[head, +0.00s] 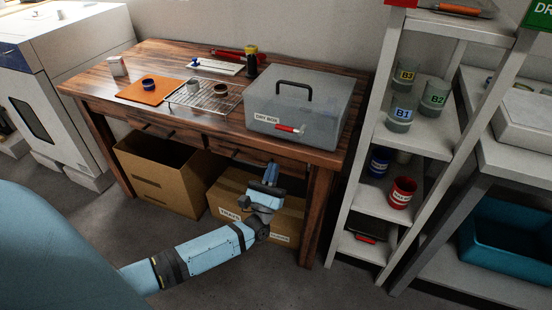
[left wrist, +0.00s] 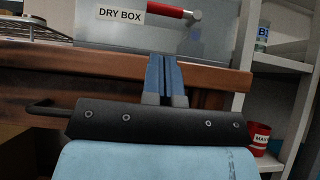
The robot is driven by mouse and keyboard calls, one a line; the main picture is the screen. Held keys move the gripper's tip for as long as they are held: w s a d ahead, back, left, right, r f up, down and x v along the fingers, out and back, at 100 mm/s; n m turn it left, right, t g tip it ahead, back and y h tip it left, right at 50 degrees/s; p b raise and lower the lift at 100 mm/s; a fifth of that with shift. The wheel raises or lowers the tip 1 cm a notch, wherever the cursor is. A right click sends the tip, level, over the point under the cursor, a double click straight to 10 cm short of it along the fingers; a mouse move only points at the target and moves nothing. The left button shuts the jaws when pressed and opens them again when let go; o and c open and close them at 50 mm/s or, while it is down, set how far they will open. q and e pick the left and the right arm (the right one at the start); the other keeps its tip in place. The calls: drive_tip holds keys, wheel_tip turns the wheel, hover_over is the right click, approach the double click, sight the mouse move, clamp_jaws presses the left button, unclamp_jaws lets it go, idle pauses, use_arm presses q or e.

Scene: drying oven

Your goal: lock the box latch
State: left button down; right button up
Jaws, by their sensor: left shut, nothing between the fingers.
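The dry box (head: 308,98) is a clear grey box with a black top handle, standing at the right end of the wooden table. Its red latch (head: 289,129) is on the front face, right of the DRY BOX label. In the left wrist view the latch (left wrist: 168,10) lies roughly level, with a metal end at its right. My left gripper (head: 271,166) is shut and empty, in front of the table edge and below the latch, apart from it. Its blue fingers (left wrist: 164,75) point up toward the box in the left wrist view. My right gripper is not in view.
The wooden table (head: 135,72) holds a wire rack (head: 205,96), an orange mat (head: 140,95) and small cups. Cardboard boxes (head: 160,172) stand below. A white shelf (head: 385,150) with labelled jars stands close to the right. Drawer handles (head: 235,156) stick out under the tabletop.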

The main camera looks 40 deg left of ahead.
sight(290, 130)
use_arm(q)
drive_tip(key=x, duration=0.8)
drive_tip(key=shift+w+a+r, duration=0.1)
drive_tip(key=shift+w+r, duration=0.1)
drive_tip(key=shift+w, duration=0.05)
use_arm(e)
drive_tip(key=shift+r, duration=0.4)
